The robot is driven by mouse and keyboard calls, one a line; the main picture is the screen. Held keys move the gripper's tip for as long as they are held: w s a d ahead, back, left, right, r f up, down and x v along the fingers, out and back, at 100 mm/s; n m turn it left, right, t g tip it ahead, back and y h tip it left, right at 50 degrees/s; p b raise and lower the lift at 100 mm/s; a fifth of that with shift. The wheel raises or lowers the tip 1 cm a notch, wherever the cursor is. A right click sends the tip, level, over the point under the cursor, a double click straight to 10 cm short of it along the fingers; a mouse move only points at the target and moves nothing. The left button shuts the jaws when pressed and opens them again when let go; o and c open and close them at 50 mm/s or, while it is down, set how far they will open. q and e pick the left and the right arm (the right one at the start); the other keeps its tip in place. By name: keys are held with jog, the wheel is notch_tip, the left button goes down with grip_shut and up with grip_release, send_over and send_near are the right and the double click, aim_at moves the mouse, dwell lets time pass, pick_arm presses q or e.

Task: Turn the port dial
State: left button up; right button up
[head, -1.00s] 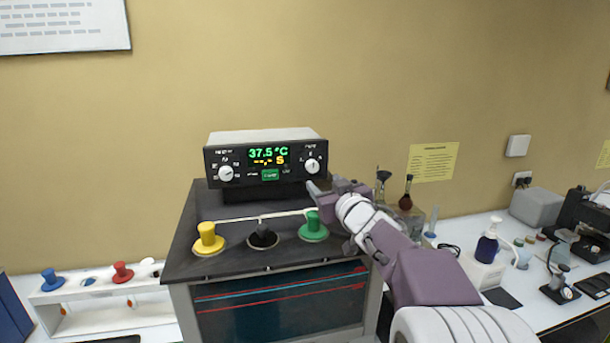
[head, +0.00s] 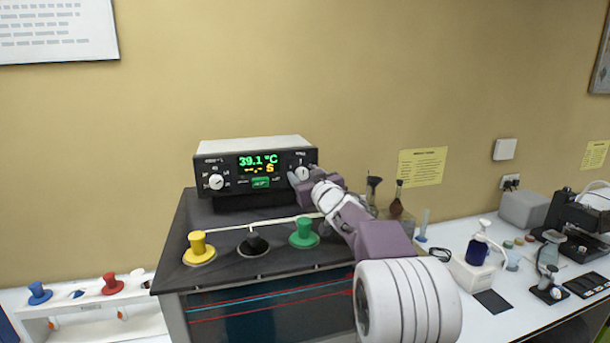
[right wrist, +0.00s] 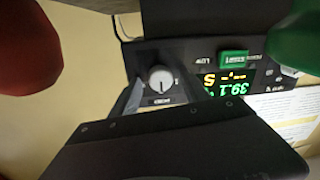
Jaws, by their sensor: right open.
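The black control box (head: 225,170) stands on the dark-topped bath and its display reads 39.1 °C. The port dial (head: 302,173) is the white knob at the right end of its front panel. It shows in the right wrist view (right wrist: 161,78) as a round pale knob with a dark pointer line, in an upside-down picture. My right gripper (head: 304,179) is open in front of this dial. In the right wrist view its fingertips stand on either side of the knob; whether they touch it I cannot tell. My left gripper is out of view.
A second white dial (head: 216,182) is at the panel's left end. Yellow (head: 199,248), black (head: 254,243) and green (head: 304,233) plugs stand on the bath top (head: 185,278) below my right arm. Glassware (head: 396,200) stands behind the arm on the right.

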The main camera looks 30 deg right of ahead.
grip_shut()
jog(key=shift+n, duration=0.3)
jog(key=n, duration=0.4)
jog(key=shift+a+n, duration=0.1)
jog(key=shift+n, duration=0.3)
jog(key=n+g, duration=0.1)
jog(key=n, duration=0.5)
jog(key=shift+w+f+b, duration=0.1)
jog(key=shift+b, duration=0.3)
grip_release()
